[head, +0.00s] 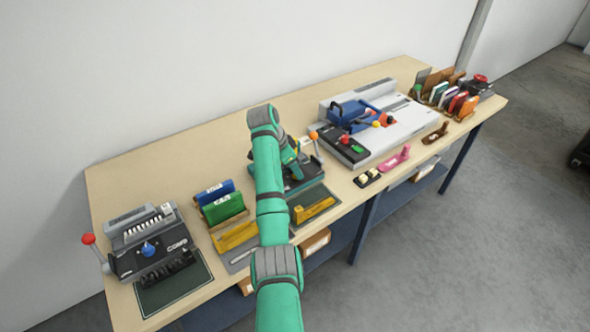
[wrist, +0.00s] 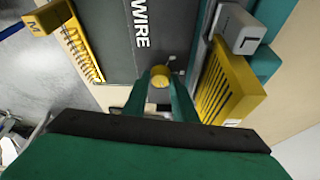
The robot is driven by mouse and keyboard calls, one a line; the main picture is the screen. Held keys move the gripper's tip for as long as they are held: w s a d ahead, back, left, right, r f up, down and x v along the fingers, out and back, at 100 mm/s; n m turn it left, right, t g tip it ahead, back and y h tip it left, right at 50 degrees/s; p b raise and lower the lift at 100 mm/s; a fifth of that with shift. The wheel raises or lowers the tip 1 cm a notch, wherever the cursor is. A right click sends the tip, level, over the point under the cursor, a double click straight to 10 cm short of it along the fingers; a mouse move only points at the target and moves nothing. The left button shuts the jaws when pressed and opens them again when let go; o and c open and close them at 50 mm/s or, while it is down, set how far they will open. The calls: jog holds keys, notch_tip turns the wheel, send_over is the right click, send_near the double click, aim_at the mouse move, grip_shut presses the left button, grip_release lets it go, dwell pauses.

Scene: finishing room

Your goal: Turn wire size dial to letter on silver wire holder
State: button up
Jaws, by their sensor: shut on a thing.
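In the wrist view, my gripper (wrist: 159,88) has its teal fingers closed around the sides of a small round yellow knob (wrist: 159,76), which appears to be the dial. No letter or pointer on it is readable. A yellow holder with a wire coil (wrist: 84,52) and a block lettered M (wrist: 38,22) lies at the left of the mat. In the head view, the teal wire machine (head: 303,182) is partly behind my arm, which hides my fingertips. A yellow holder (head: 314,209) lies before it.
In the wrist view, a yellow slotted piece (wrist: 232,88) and a grey lettered block (wrist: 238,30) stand close right of my gripper. In the head view, blue (head: 214,192) and green (head: 223,208) holders, a comb machine (head: 150,245) and a large white machine (head: 400,125) share the bench.

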jog(key=shift+d, duration=0.1)
jog(key=o, duration=1)
jog(key=shift+o, duration=0.2)
jog(key=shift+r, duration=0.1)
jog(key=v, duration=1)
jog(key=shift+r, duration=0.25)
